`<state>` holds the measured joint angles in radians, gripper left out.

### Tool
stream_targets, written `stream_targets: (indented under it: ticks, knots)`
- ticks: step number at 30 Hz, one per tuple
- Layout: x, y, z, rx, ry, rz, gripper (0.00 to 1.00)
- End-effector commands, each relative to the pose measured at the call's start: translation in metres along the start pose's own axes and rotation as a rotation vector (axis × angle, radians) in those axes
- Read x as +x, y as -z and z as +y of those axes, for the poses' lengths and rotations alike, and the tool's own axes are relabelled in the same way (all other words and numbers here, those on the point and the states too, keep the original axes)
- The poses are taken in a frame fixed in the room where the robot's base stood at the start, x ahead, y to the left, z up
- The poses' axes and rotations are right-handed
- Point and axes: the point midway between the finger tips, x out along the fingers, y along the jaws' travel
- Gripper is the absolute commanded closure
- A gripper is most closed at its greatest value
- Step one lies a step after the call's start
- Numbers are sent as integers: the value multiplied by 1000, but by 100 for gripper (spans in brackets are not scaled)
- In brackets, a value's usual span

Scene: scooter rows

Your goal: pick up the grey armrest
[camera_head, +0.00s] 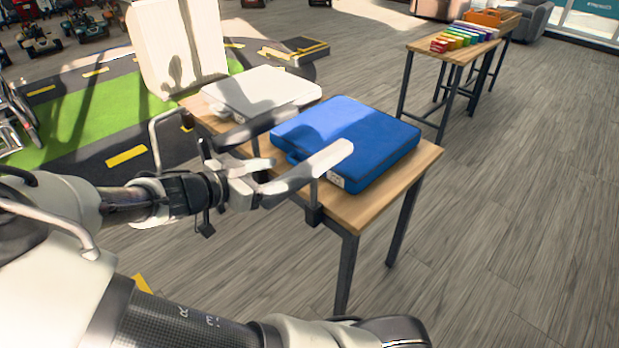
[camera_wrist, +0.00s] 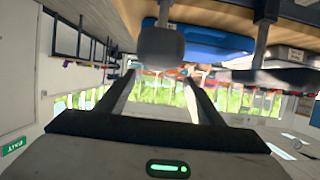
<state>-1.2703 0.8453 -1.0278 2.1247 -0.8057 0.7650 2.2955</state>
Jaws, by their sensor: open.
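Two grey armrest pads on posts stand along the near edge of the wooden table. The nearer armrest (camera_head: 312,168) is sunlit and pale; the farther armrest (camera_head: 258,128) looks darker. In the wrist view, where the scene appears upside down, one armrest pad (camera_wrist: 160,47) is seen nearly end-on, just above the space between the fingertips. The other pad (camera_wrist: 275,77) is at the right. My gripper (camera_head: 257,180) is open and empty at the near end of the nearer armrest; its fingers (camera_wrist: 158,80) show in the wrist view. Contact cannot be told.
A blue cushion-like case (camera_head: 350,135) and a white one (camera_head: 260,93) lie on the table (camera_head: 370,205) behind the armrests. A tall white panel (camera_head: 175,45) stands behind. Another table (camera_head: 482,50) with coloured items is at the back. The floor on the right is clear.

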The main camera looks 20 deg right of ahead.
Motion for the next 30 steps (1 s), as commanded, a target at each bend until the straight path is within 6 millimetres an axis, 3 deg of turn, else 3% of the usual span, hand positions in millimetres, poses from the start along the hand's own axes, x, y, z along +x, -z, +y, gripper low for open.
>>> stream_targets:
  ticks: [4,13,21,30]
  knots:
    - [30,-2,1,-1,-3,1,39]
    - [53,-1,2,-1,-2,-1,39]
    - [91,-1,7,0,-2,0,39]
    - [96,0,7,-1,1,-1,39]
